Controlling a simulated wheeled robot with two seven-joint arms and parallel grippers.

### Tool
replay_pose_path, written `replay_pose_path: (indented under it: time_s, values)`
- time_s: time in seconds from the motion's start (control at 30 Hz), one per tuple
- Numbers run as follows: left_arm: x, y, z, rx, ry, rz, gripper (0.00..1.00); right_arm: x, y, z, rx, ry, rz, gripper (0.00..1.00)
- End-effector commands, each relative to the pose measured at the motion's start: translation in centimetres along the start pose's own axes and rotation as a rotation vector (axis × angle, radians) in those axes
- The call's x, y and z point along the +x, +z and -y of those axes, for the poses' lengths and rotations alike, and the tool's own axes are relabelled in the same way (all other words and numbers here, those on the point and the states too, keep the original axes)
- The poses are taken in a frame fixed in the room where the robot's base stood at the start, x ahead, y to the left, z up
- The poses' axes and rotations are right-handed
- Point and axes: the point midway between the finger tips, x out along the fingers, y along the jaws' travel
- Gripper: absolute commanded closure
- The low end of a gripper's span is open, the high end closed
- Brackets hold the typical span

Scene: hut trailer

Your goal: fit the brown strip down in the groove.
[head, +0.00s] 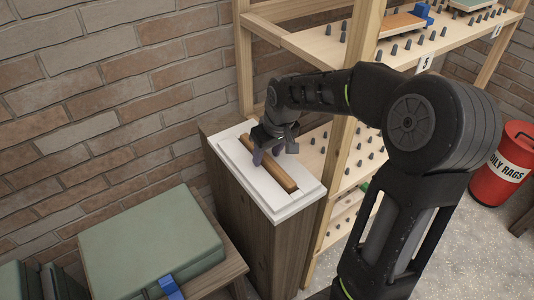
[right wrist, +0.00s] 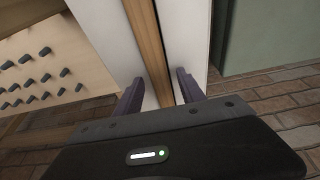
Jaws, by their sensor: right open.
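The brown strip (head: 279,174) is a long wooden bar on a white block (head: 275,206) with a stepped edge. It stands proud of the block's top face. The groove is mostly hidden by the strip and gripper, so I cannot tell how deep the strip sits. My right gripper (head: 272,152) is above the strip's middle to far part. In the right wrist view, its open fingers (right wrist: 160,92) are on either side of the strip (right wrist: 148,40), with visible gaps and white surface between. My left gripper is not in view.
The white block tops a wooden cabinet (head: 250,232) against a brick wall. A wooden shelf rack (head: 322,42) with grey pegs stands close on the right. A green case (head: 150,245) lies on a lower table at left. A red bin (head: 503,165) stands far right.

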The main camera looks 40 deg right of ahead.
Motion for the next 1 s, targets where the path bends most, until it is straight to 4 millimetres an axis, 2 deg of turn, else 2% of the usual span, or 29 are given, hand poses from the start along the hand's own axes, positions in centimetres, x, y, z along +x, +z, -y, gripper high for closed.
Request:
replay_pose_path:
  time_s: [0.17, 0.5, 0.6, 0.77, 1.0]
  values:
    - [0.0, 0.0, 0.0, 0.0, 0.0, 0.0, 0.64, -2.5, -0.1, 0.0, 0.0, 0.001, -0.007, 0.53]
    - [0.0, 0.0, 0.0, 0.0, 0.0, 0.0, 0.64, -9.4, -0.1, 0.0, 0.0, 0.002, -0.006, 0.53]
    - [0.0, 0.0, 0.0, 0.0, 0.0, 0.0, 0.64, -10.7, -0.1, 0.0, 0.001, 0.001, -0.004, 0.53]
    - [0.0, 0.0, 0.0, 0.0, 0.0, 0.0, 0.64, -11.7, 0.0, 0.0, 0.0, 0.001, -0.002, 0.53]
    - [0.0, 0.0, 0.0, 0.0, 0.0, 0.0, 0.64, -11.7, 0.0, 0.0, 0.0, 0.001, -0.002, 0.53]
